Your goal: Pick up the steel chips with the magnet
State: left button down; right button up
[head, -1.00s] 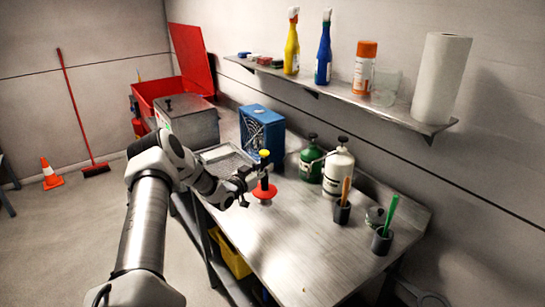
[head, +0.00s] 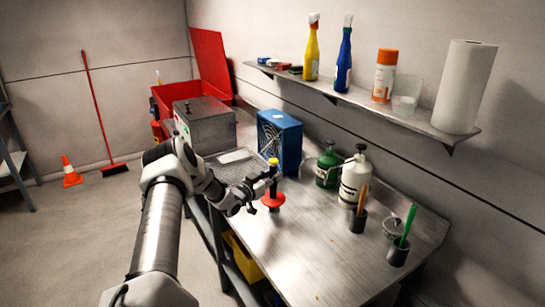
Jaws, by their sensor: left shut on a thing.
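I cannot tell whether the red disc touches the bench top. I cannot make out any steel chips; they are too small or hidden at this distance. My right gripper is not in view.
A shallow tray (head: 240,156) and a blue fan box (head: 280,141) are behind the magnet. Green (head: 328,167) and white (head: 354,182) bottles stand to its right, near cups (head: 398,254) with tools. A loaded shelf (head: 432,128) overhangs the back. The front bench top is clear.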

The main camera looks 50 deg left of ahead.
aim_at(273, 160)
pick_arm(q)
jog(key=shift+r, duration=0.15)
dwell(0.4)
jog(key=shift+r+p, duration=0.7)
jog(key=shift+p, duration=0.15)
notch_tip(273, 160, up, 5)
jog(key=p, duration=0.5)
jog(key=shift+r, duration=0.2)
jog(key=shift+r+p, duration=0.85)
jog(key=shift+r, duration=0.45)
jog(key=shift+f, duration=0.15)
